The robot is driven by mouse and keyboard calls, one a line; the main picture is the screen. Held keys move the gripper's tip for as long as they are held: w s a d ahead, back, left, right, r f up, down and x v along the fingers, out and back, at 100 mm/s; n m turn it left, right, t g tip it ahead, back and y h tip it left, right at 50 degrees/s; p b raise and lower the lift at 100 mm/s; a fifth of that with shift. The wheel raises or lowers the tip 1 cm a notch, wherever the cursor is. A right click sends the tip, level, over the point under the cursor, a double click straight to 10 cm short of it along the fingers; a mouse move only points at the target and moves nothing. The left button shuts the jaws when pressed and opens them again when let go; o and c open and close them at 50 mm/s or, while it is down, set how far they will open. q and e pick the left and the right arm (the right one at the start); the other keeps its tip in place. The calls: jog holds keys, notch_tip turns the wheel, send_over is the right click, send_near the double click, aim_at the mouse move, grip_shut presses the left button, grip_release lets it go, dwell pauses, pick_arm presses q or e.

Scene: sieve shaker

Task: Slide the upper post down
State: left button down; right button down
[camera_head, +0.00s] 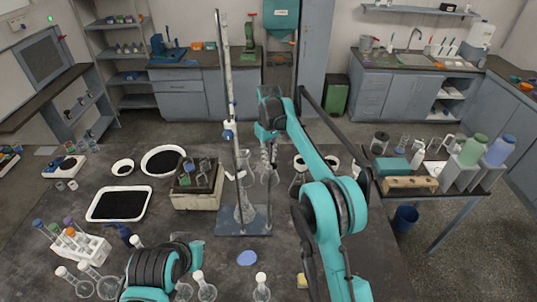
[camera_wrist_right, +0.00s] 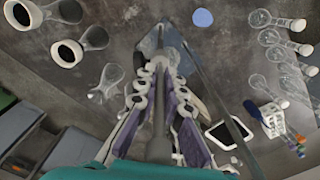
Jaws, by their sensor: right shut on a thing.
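A stand with a blue-grey base plate (camera_head: 228,228) carries a tall pale post (camera_head: 222,60), which leans slightly left in the head view. A blue and white clamp (camera_head: 230,133) sits partway up. My right gripper (camera_head: 265,172) hangs just right of the post on the teal arm. In the right wrist view, the fingers (camera_wrist_right: 160,92) with purple pads close around a grey rod that appears to be the upper post (camera_wrist_right: 156,125). It runs toward the base plate (camera_wrist_right: 152,42). The exact contact is partly hidden. Part of my left arm shows at lower left; its gripper is out of view.
A blue disc (camera_head: 247,258) lies in front.

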jog(key=shift+f, duration=0.2)
jog(key=c, duration=1.6)
grip_release()
notch_tip(320, 180, up, 8)
jog(key=shift+w+f, duration=0.1)
jog(key=shift+f, duration=0.15)
